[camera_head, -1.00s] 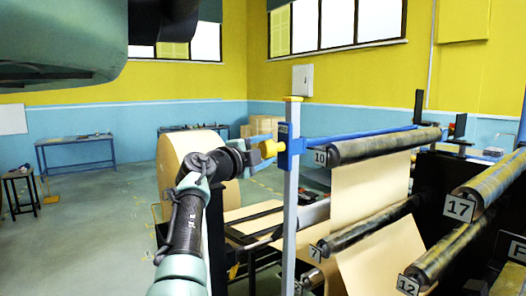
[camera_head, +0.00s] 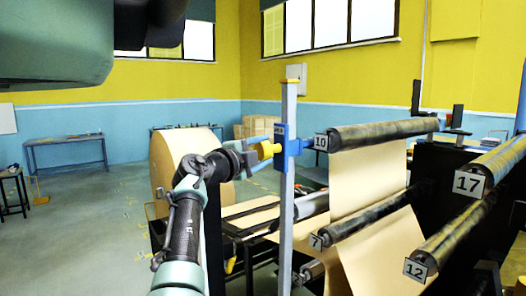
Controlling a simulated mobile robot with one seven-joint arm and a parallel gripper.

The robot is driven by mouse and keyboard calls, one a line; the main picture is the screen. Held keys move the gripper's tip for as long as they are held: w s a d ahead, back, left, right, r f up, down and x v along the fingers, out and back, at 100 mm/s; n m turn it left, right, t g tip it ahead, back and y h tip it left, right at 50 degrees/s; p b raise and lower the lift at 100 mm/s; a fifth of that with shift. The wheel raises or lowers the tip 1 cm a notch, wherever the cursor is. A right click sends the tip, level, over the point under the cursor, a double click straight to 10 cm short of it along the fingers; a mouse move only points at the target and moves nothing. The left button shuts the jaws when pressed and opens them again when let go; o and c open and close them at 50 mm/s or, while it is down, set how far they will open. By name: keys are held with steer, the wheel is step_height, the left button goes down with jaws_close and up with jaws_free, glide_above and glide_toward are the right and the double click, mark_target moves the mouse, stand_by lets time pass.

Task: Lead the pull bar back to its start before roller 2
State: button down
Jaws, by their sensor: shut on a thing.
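The blue carriage (camera_head: 284,147) of the pull bar sits on a grey upright post (camera_head: 288,220), below its top. A yellow handle (camera_head: 266,150) sticks out on its left. My gripper (camera_head: 260,151) is shut on this handle, left of the post. The blue bar shows only in short pieces, near the carriage and past the far end of roller 10 (camera_head: 385,133); roller 10 hides most of it. A roller low behind the post carries a partly hidden label, perhaps 2 (camera_head: 297,279). Brown paper (camera_head: 366,183) hangs from roller 10 past roller 7 (camera_head: 365,220).
A large kraft paper roll (camera_head: 170,160) stands behind my arm on the left. Rollers 12 (camera_head: 455,235) and 17 (camera_head: 495,168) are at the right, close to the black machine frame. The floor at the left is open, with a blue table (camera_head: 65,141) by the wall.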

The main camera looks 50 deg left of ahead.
step_height(320, 180, down, 12)
steer(key=b, duration=1)
step_height(320, 180, down, 18)
steer(key=b, duration=1.7)
steer(key=shift+d+r, duration=0.15)
steer(key=shift+d, duration=0.3)
steer(key=shift+s, duration=0.1)
